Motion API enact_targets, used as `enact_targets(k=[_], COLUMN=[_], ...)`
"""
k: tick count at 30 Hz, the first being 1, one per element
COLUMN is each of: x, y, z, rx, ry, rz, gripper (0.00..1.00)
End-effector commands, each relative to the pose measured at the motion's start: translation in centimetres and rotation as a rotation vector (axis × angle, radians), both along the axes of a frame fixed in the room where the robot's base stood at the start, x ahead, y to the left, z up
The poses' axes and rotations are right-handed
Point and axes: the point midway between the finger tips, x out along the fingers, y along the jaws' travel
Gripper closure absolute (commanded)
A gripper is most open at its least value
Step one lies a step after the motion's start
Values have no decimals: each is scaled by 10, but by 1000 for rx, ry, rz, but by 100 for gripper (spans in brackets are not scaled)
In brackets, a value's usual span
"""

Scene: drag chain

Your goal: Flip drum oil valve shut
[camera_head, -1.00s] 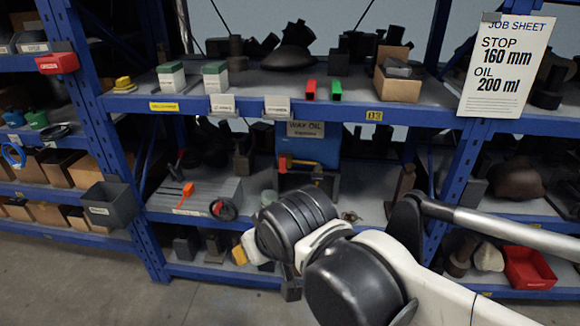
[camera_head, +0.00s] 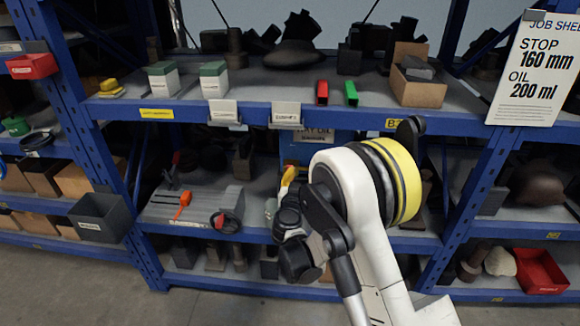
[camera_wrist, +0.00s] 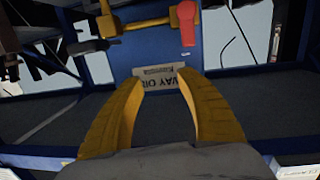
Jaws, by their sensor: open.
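The blue oil drum (camera_head: 345,142) stands on the middle shelf, mostly hidden behind my arm in the head view. Its blue face (camera_wrist: 140,55) and "WAY OIL" label (camera_wrist: 172,76) show in the wrist view. A brass-yellow valve pipe (camera_wrist: 145,23) crosses the top of the wrist view, with a red valve handle (camera_wrist: 187,22) on it. My gripper (camera_wrist: 160,82) has its yellow fingers apart, with nothing between them. The handle appears beyond the right fingertip, with no visible contact. In the head view my gripper (camera_head: 287,180) is in front of the drum; the valve is largely hidden there.
A grey bench fixture with an orange lever (camera_head: 183,204) is left of my gripper on the same shelf. The upper shelf edge (camera_head: 270,114) runs above my arm. A dark bin (camera_head: 98,216) sticks out at left; a red bin (camera_head: 540,270) is low at right.

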Motion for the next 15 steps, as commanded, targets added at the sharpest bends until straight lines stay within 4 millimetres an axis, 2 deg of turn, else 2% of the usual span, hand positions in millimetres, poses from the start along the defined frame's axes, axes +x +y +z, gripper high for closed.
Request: enact_targets(k=[1,3,6,11,15], x=[0,-2,-6,-1,20], y=[15,30,45,52,50], z=[-16,-32,-48,-58,-59], rx=[3,10,16,22,21], ry=[-25,-56,-84,-101,-101], rz=[23,51,78,94,92], gripper=[57,57,57,57,57])
